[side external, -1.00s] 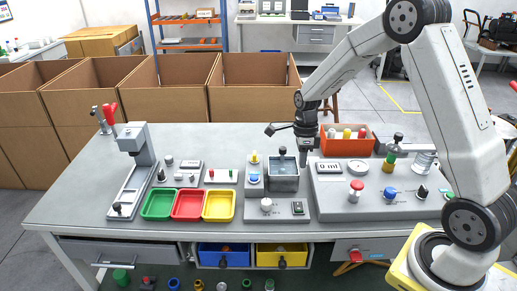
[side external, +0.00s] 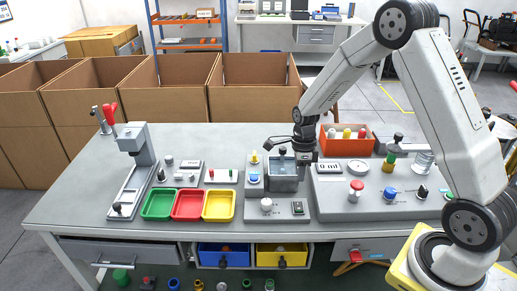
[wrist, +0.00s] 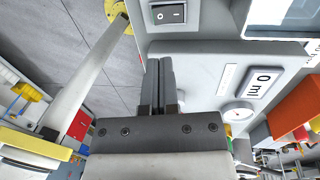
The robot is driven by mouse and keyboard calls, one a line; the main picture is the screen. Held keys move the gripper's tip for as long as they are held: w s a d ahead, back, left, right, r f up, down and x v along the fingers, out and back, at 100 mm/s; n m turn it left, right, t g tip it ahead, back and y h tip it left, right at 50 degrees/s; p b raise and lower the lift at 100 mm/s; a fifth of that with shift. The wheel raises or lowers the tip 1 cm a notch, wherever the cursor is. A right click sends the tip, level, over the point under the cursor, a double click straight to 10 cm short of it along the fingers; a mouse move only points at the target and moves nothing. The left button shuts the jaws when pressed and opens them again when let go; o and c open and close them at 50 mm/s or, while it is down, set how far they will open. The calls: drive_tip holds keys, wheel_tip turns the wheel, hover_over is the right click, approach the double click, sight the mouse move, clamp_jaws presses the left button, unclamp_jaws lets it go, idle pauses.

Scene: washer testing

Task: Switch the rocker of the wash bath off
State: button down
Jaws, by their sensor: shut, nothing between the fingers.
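The wash bath (side external: 284,184) is a grey open tank on a grey base near the table's middle. Its rocker (side external: 298,208) is a small dark switch at the front right of that base. In the wrist view the rocker (wrist: 168,14) is at the top, a black switch with an O and a line marked on it. I cannot tell which side is pressed in. My gripper (wrist: 159,64) is shut and empty, its fingertips just below the rocker in that picture and apart from it. In the side view my wrist is behind and right of the bath, and the fingertips are hard to make out.
A grey unit with a display (side external: 328,167) and several knobs stands right of the bath, with an orange bin (side external: 346,147) behind it. Green, red and yellow trays (side external: 188,204) lie to the left. A black-handled lever stands at the bath.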

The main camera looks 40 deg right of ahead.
sight(298, 205)
drive_tip(key=f, duration=0.6)
drive_tip(key=s+a+f, duration=0.1)
drive_tip(key=f, duration=0.3)
drive_tip(key=shift+s+a+f, duration=0.2)
drive_tip(key=shift+s+f, duration=0.05)
drive_tip(key=shift+f, duration=0.1)
idle(0.3)
drive_tip(key=shift+w+d, duration=0.15)
drive_tip(key=shift+w+d+r, duration=0.15)
drive_tip(key=shift+w+d, duration=0.35)
drive_tip(key=shift+r, duration=0.15)
